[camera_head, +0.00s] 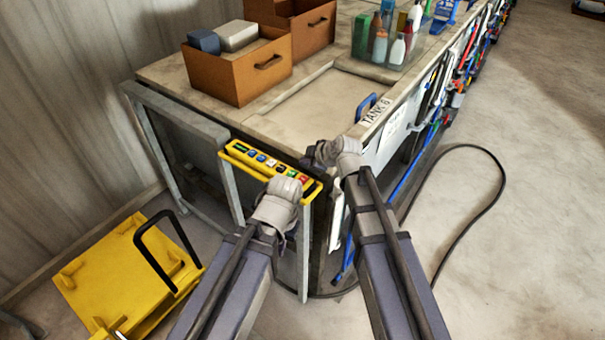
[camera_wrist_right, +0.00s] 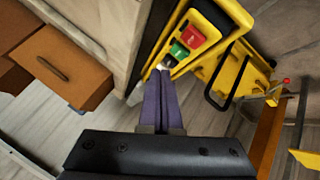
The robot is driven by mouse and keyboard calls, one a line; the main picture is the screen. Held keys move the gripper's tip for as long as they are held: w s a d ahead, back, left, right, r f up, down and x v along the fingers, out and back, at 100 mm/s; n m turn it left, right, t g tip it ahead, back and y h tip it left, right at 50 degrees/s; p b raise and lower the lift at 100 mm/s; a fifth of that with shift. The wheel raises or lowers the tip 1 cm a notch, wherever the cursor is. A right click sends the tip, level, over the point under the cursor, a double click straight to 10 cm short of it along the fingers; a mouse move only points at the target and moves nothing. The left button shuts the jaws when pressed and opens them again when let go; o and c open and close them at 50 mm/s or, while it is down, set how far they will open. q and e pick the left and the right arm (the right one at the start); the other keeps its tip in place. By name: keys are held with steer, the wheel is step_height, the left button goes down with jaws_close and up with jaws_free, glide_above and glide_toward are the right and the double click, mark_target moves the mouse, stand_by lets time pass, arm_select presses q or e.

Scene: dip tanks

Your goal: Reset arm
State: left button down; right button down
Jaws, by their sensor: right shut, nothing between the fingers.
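My right gripper (camera_head: 311,156) is near the right end of the yellow button panel (camera_head: 270,170) in the head view. In the right wrist view its two purple fingers (camera_wrist_right: 160,76) are together with nothing between them. Their tips appear close to the panel's edge, by a red button (camera_wrist_right: 192,36) and a green button (camera_wrist_right: 179,51); I cannot tell whether they touch. My left arm (camera_head: 275,208) comes up from below and its wrist overlaps the panel's front. Its fingers are hidden.
The tank bench (camera_head: 310,105) carries orange boxes (camera_head: 232,82) and several bottles (camera_head: 395,48). A grey metal frame (camera_head: 150,135) stands at its left end. A yellow cart (camera_head: 115,280) with a black handle is at lower left. A black cable (camera_head: 497,165) loops on open floor at right.

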stand_by(0.3)
steer(key=s+d+f+m+g+h+b, duration=0.1)
steer(key=s+f+m, duration=0.3)
steer(key=s, duration=0.4)
steer(key=s+d+f+m+g+h+b, duration=0.2)
steer(key=s+f+m+g+h+b, duration=0.1)
steer(key=s, duration=0.6)
steer(key=s+d+f+m+g+h+b, duration=0.2)
steer(key=s+f+m+g+b, duration=0.1)
steer(key=s+f+m, duration=0.2)
steer(key=s+f, duration=0.2)
steer(key=s, duration=0.2)
steer(key=shift+g+h+b, duration=0.35)
steer(key=shift+g+h, duration=0.05)
steer(key=shift+d, duration=0.1)
